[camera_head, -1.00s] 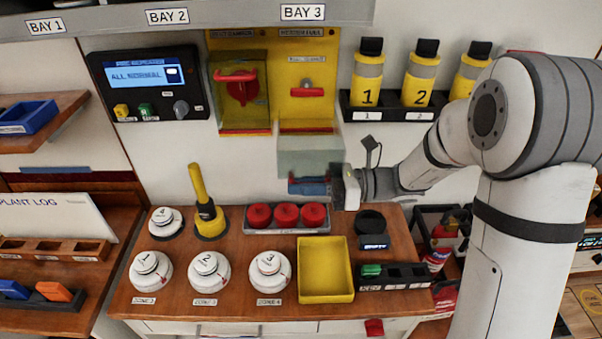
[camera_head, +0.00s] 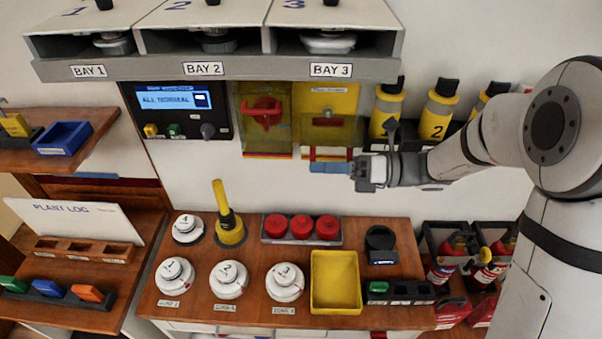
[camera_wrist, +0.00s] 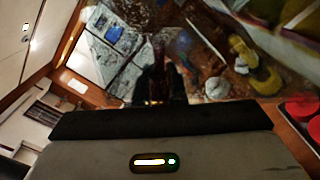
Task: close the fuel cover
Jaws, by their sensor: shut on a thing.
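The fuel cover (camera_head: 333,134) is a clear, tinted flap on the right-hand yellow panel (camera_head: 327,100), below the BAY 3 label. It overlaps the panel's lower part and appears tilted outward, not flat against it. A red bar shows at the panel through or above the flap. My gripper (camera_head: 320,167), with blue fingers, is at the cover's lower edge, by its red handle (camera_head: 331,152), and is shut on it. The exact contact is too small to see. In the wrist view the dark fingers (camera_wrist: 160,85) are blurred and the grip is unclear.
To the left is a similar clear cover (camera_head: 266,118) over a red handle. Yellow canisters (camera_head: 436,110) stand on the right, behind my arm. The bench below holds a yellow tray (camera_head: 335,307), red knobs (camera_head: 301,228) and white detectors. The bay shelf (camera_head: 215,68) overhangs above.

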